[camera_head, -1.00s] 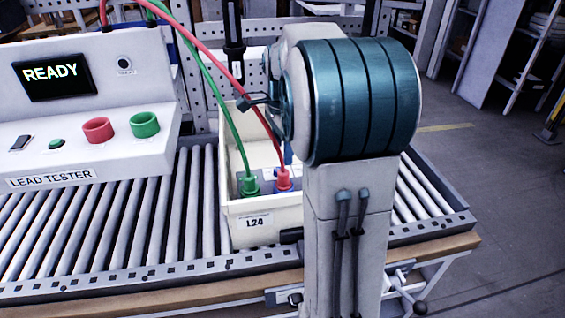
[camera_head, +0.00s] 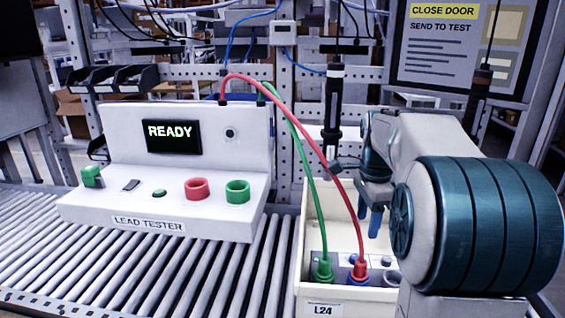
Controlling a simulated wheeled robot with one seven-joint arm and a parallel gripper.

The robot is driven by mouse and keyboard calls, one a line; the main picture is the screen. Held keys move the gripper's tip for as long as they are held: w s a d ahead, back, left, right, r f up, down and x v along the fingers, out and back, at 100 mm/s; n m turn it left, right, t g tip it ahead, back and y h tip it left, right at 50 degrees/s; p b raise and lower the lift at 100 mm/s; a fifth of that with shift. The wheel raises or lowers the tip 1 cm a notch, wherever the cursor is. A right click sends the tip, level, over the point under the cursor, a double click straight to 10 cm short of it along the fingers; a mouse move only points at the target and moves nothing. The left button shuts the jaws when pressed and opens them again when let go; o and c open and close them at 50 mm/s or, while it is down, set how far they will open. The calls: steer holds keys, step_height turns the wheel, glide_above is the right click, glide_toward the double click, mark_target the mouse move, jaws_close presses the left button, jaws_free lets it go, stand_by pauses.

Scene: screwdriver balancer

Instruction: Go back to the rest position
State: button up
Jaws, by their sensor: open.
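My gripper (camera_head: 369,214) shows at the right in the head view, with two blue fingers pointing down. It is open, with a gap between the fingers, and nothing shows between them. It hangs over the cream bin labelled L24 (camera_head: 323,309). A green plug (camera_head: 323,271) and a red plug (camera_head: 360,270) sit upright in a grey unit inside the bin, below and left of the fingers. My arm hides the right part of the bin.
A lead tester (camera_head: 150,222) with a READY screen stands left on the roller conveyor (camera_head: 60,270). Red and green leads arch from it to the plugs, close by my gripper. A black screwdriver (camera_head: 332,110) hangs behind; another tool (camera_head: 478,90) hangs at the right.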

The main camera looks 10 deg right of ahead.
steer(key=s+a+f+n+t+p, duration=0.1)
steer(key=s+a+f+n, duration=0.1)
steer(key=s+a+n, duration=0.4)
steer(key=s+a+f+n+t+p, duration=0.1)
steer(key=s+a+f+n+p, duration=0.1)
steer(key=s+a+n, duration=0.5)
steer(key=s+n, duration=0.5)
steer(key=shift+s+a+f+n+t, duration=0.25)
steer(key=shift+s+f+n+t, duration=0.05)
steer(key=shift+f+t, duration=0.1)
